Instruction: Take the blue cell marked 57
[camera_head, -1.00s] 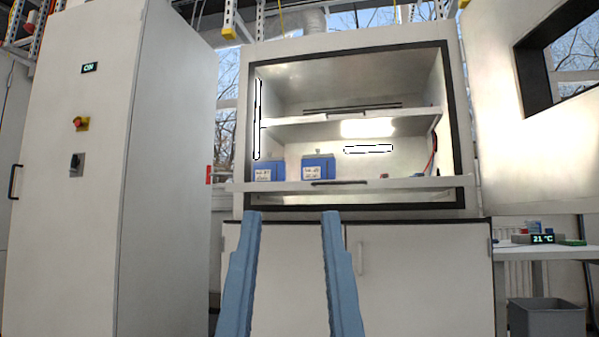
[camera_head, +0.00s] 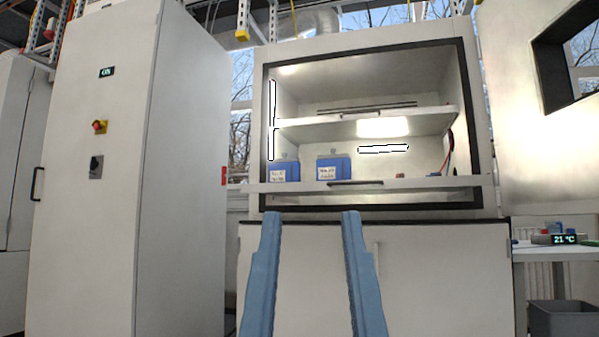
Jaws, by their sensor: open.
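Two blue cells with white labels stand side by side on the lower shelf inside the open chamber: a left cell (camera_head: 284,170) and a right cell (camera_head: 334,169). The label writing is too small to read, so I cannot tell which is marked 57. My gripper (camera_head: 312,214) shows as two blue fingers, spread apart and empty, in the lower middle of the picture. Its fingertips appear just below the shelf edge in the picture, apart from both cells.
The chamber has a lower shelf (camera_head: 420,184) with a dark handle and an upper shelf (camera_head: 300,123) above the cells. A tall white cabinet (camera_head: 180,200) stands at left. At right are a side table (camera_head: 560,250) with a temperature display (camera_head: 564,240) and a grey bin (camera_head: 562,318).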

